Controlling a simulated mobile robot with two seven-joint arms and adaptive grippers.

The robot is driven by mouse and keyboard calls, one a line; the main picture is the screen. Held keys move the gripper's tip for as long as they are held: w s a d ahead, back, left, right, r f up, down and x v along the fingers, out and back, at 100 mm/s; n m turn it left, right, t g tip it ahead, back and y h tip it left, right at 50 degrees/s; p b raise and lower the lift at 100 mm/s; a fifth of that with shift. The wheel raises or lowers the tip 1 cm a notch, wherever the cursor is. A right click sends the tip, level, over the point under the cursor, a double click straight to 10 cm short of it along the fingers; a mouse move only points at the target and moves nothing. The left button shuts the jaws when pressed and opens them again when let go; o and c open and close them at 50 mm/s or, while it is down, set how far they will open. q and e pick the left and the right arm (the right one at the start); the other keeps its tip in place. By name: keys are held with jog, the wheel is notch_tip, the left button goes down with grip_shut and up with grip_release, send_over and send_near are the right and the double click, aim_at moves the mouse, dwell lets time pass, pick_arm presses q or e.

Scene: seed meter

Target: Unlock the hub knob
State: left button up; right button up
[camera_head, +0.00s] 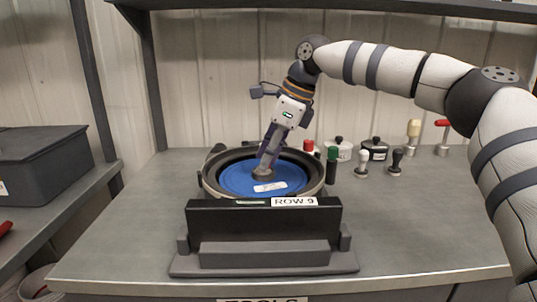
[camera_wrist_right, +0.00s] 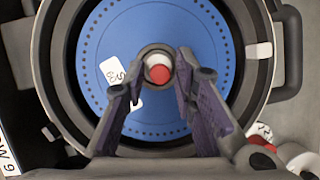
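The seed meter (camera_head: 211,179) is a round dark housing with a blue disc (camera_head: 234,180) inside, and it lies on the bench behind a black block labelled ROW 9. The hub knob (camera_head: 263,174) is a small grey round part at the disc's centre. In the right wrist view the knob (camera_wrist_right: 159,68) shows a red and white middle. My right gripper (camera_head: 267,160) reaches down to the hub, tilted. In the right wrist view its two fingers (camera_wrist_right: 159,60) stand apart, one on each side of the knob; contact is unclear. My left gripper is out of view.
The black ROW 9 block (camera_head: 262,222) stands in front. The bench's front right is clear.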

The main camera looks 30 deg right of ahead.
jog(key=v, duration=1.2)
jog(key=shift+f, duration=0.1)
